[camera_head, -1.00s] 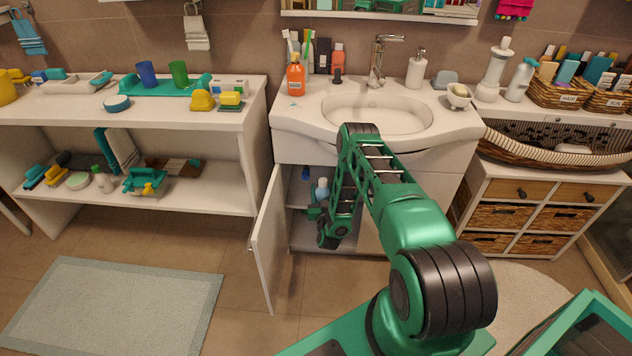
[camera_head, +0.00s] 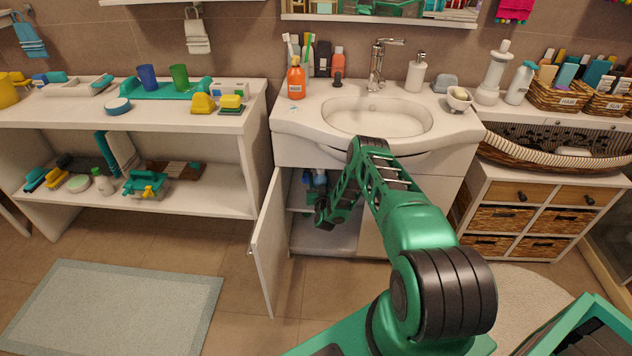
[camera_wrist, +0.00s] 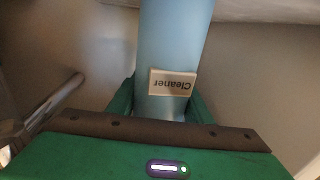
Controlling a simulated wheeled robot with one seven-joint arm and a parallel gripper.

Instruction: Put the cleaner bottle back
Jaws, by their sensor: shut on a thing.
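The cleaner bottle (camera_wrist: 173,40) is light blue with a pale "Cleaner" label, upside down in the wrist view. My gripper (camera_wrist: 162,105) is shut on it, with a green finger on each side near the label. In the head view my gripper (camera_head: 314,191) is inside the open cabinet under the sink, mostly hidden by my arm. Only a small bluish part of the bottle (camera_head: 320,178) shows there. The cabinet (camera_head: 325,239) has its left door (camera_head: 268,240) swung open. Whether the bottle touches a shelf cannot be told.
The open door stands just left of my arm. A metal pipe (camera_wrist: 55,100) runs at the left in the wrist view. The sink (camera_head: 376,115) is above the cabinet, with an orange bottle (camera_head: 296,80) on its counter. A shelf unit (camera_head: 190,205) stands at left.

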